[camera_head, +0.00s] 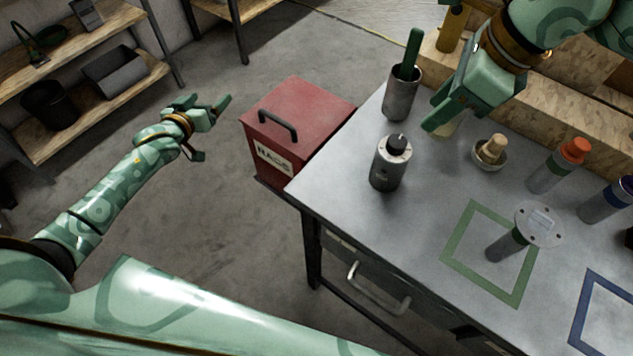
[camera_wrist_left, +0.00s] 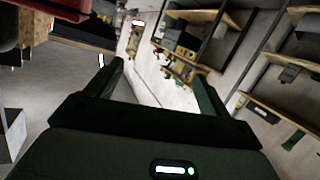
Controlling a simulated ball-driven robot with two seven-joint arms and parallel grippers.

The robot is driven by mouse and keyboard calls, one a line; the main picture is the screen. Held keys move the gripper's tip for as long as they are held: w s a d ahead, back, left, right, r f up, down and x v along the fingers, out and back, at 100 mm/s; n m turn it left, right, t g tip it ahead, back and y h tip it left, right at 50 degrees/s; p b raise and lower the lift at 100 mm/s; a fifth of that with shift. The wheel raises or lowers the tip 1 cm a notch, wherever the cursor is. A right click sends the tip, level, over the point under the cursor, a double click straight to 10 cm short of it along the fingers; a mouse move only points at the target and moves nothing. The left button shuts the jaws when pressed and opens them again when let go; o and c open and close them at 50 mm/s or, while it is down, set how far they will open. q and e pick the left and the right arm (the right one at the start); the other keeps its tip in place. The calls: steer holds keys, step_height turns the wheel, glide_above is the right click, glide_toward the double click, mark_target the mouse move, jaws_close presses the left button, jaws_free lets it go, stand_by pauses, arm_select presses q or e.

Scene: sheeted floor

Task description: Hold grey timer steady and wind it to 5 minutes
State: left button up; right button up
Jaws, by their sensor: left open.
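The grey timer (camera_head: 386,168) looks to be the dark grey cylinder with a pale top and a black knob (camera_head: 397,143). It stands upright near the left edge of the metal table. My left gripper (camera_head: 208,106) is open and empty over the floor, left of the red box and well away from the timer. Its spread fingers also show in the left wrist view (camera_wrist_left: 158,80). My right gripper (camera_head: 452,116) is above the table, behind and right of the timer and apart from it. A pale object (camera_head: 448,129) shows below its fingers; whether they hold it is unclear.
A grey cup with a green handle (camera_head: 401,95) stands behind the timer. A small bowl (camera_head: 490,157), an orange-capped bottle (camera_head: 558,166) and a disc-topped cylinder (camera_head: 515,238) in a green square stand to the right. A red box (camera_head: 297,118) adjoins the table's left side.

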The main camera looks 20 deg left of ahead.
arm_select(q)
steer(key=w+d+r+n+t+h, duration=0.2)
steer(key=d+r+h, duration=0.2)
steer(key=d+r, duration=0.45)
steer(key=n+g+h, duration=0.5)
steer(key=n+h, duration=0.5)
steer(key=n, duration=1.1)
glide_toward(400, 156)
steer(key=a+f, duration=0.1)
steer(key=a, duration=0.1)
steer(key=s+a+f, duration=0.1)
steer(key=a+f, duration=0.1)
steer(key=a, duration=0.1)
steer(key=shift+f, duration=0.2)
steer(key=shift+s+d+n, duration=0.25)
steer(key=shift+s+n, duration=0.05)
steer(key=shift+n, duration=0.2)
steer(key=x, duration=1.6)
steer(key=shift+d+r, duration=0.2)
